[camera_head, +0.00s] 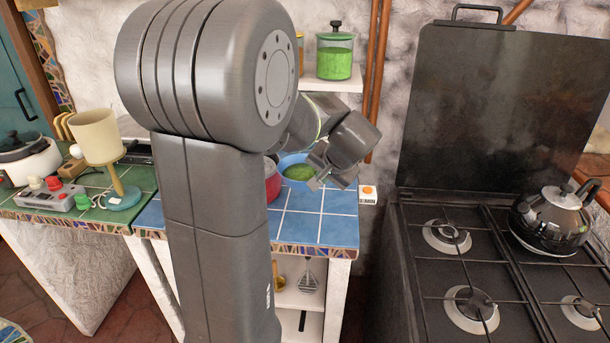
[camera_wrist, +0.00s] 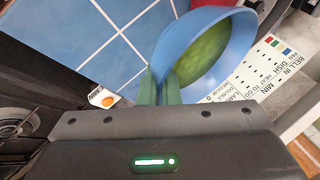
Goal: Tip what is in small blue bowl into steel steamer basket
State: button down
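The small blue bowl (camera_head: 288,160) is at the back of the blue-tiled counter, with green contents inside; it also shows in the wrist view (camera_wrist: 182,38). My gripper (camera_head: 316,171) is at the bowl's right side. In the wrist view, the green fingers of my gripper (camera_wrist: 160,80) are close together with the bowl's near rim between them. I cannot tell whether the bowl rests on the tiles or is slightly raised. I see no steel steamer basket; my arm hides part of the counter.
A red container (camera_head: 272,182) stands left of the bowl, partly behind my arm. A printed card (camera_wrist: 255,72) lies by the bowl in the wrist view. A black stove (camera_head: 460,265) with a kettle (camera_head: 553,218) is at right. A green jar (camera_head: 335,55) is on a shelf above.

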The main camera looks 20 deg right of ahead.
jog(key=w+r+n+y+p, duration=0.1)
jog(key=w+p, duration=0.1)
jog(key=w, duration=0.1)
jog(key=w+d+r+n+p, duration=0.1)
jog(key=w+r+n+p, duration=0.1)
jog(key=w, duration=0.1)
jog(key=w+r+n+g+y+p, duration=0.1)
jog(key=w+p, duration=0.1)
jog(key=w, duration=0.1)
jog(key=shift+d+r+y, duration=0.15)
jog(key=shift+r+y, duration=0.05)
jog(key=shift+y, duration=0.1)
jog(key=w+a+r+n+g+y+p, duration=0.1)
jog(key=w+n+g+y+p, duration=0.1)
jog(key=w+n+p, duration=0.6)
jog(key=shift+w+r+g+y, duration=0.35)
jog(key=shift+w+y, duration=0.45)
jog(key=shift+w, duration=0.5)
jog(key=shift+r, duration=0.1)
jog(key=a+r+h+b, duration=0.1)
jog(key=h, duration=0.2)
jog(key=a+r+g+h+b, duration=0.1)
jog(key=r+h, duration=0.1)
jog(key=h, duration=0.1)
jog(key=r+g+h+b, duration=0.1)
jog(key=h+b, duration=0.1)
jog(key=h, duration=0.1)
jog(key=shift+w+a+r+n+g, duration=0.25)
jog(key=shift+w+a+r+n, duration=0.05)
jog(key=shift+a, duration=0.1)
